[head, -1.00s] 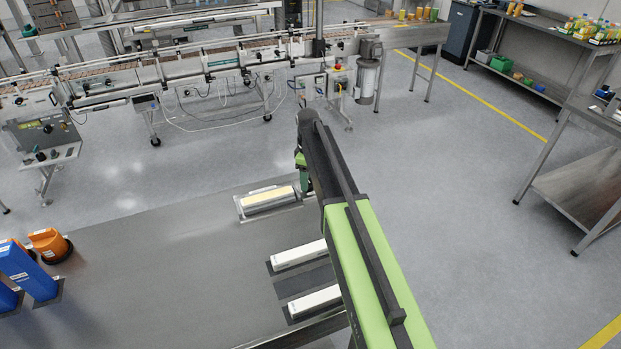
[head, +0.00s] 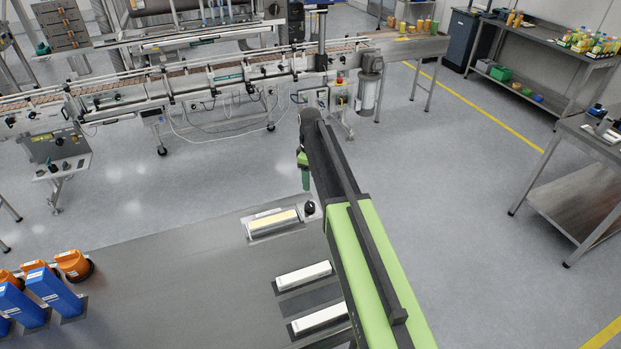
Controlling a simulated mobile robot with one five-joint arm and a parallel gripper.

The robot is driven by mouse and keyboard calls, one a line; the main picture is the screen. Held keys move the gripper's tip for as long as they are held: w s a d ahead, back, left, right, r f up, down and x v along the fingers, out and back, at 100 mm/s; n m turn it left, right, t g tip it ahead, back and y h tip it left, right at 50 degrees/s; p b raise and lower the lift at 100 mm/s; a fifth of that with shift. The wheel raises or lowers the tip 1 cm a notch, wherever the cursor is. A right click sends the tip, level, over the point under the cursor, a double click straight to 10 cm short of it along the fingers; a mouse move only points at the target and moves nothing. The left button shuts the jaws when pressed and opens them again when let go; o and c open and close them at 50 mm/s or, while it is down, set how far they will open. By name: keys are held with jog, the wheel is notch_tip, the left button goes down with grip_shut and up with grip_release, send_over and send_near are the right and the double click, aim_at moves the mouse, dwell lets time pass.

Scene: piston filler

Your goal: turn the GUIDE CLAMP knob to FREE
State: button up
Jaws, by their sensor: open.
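I cannot pick out the GUIDE CLAMP knob for sure; no label is readable. Several small dark knobs and brackets line the conveyor (head: 235,75) across the upper part of the head view. A control panel (head: 60,146) with small dark controls stands at its left end. A small black round part (head: 310,208) shows beside a pale-topped bar on the grey table. My gripper (head: 304,172) hangs at the far end of my green and black arm. It is open, appears empty, and is apart from the conveyor. Its fingertips are small and partly hidden by the arm.
The grey table (head: 170,290) holds orange and blue parts (head: 55,290) at left, the pale-topped bar (head: 273,222) and white bars (head: 304,275). Open floor (head: 220,165) lies between table and conveyor. Steel benches (head: 590,140) stand at right.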

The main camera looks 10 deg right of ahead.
notch_tip(320, 180, up, 5)
jog(key=p, duration=0.3)
jog(key=shift+f, duration=0.15)
jog(key=s+f+m+b, duration=0.3)
jog(key=s, duration=0.5)
jog(key=s+f+m+b, duration=0.3)
jog(key=s, duration=0.6)
jog(key=s+d+f+m+b, duration=0.1)
jog(key=s+f+m+b, duration=0.2)
jog(key=s, duration=0.6)
jog(key=shift+f+b, duration=0.25)
jog(key=shift+b, duration=0.05)
jog(key=shift+w+m, duration=0.2)
jog(key=shift+m, duration=1)
